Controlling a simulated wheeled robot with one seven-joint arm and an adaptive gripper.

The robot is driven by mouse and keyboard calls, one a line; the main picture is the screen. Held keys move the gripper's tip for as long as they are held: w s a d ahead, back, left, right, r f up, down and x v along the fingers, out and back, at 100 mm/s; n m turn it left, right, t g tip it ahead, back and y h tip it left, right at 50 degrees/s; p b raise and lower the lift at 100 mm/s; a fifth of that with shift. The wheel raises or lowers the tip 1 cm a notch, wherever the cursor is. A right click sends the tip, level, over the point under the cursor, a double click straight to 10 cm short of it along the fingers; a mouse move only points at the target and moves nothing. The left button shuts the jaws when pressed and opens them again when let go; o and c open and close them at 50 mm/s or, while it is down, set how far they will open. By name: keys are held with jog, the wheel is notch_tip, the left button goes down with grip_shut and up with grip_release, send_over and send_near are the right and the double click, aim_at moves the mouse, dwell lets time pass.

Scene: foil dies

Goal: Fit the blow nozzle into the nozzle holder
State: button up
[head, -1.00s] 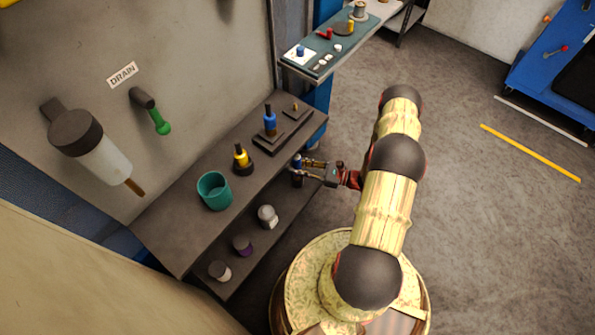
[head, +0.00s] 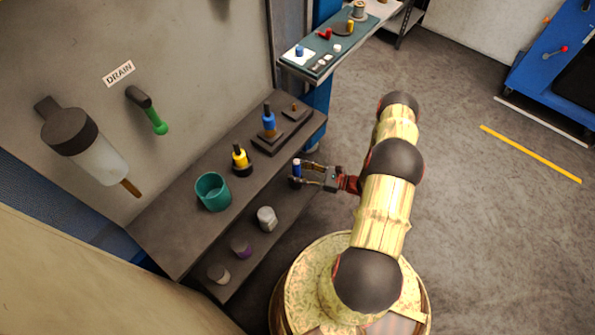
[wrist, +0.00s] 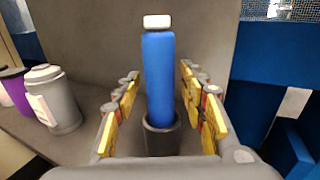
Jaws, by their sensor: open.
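A blue cylinder with a white tip, which I take to be the blow nozzle (wrist: 158,75), stands with its lower end inside a dark round cup, apparently the nozzle holder (wrist: 162,140). In the wrist view it looks close to upright, and its bottom is hidden in the cup. The blue nozzle also shows in the head view (head: 297,167), by the right end of the lower shelf. My gripper (wrist: 160,112) is open, with one finger on each side of the nozzle and visible gaps to both. It also shows in the head view (head: 302,171).
The lower shelf (head: 255,264) also holds a grey container (head: 266,218) and other small containers. The upper shelf (head: 165,232) carries a teal cup (head: 212,192), a yellow black-tipped item (head: 240,160) and a blue black-tipped item (head: 269,124) on a block. Floor on the right is clear.

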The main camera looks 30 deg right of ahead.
jog(key=shift+s+d+r, duration=0.1)
jog(key=shift+r, duration=0.05)
jog(key=p+v, duration=0.3)
jog(key=v, duration=0.8)
jog(key=shift+s+d+p, duration=0.25)
jog(key=shift+d+p, duration=0.05)
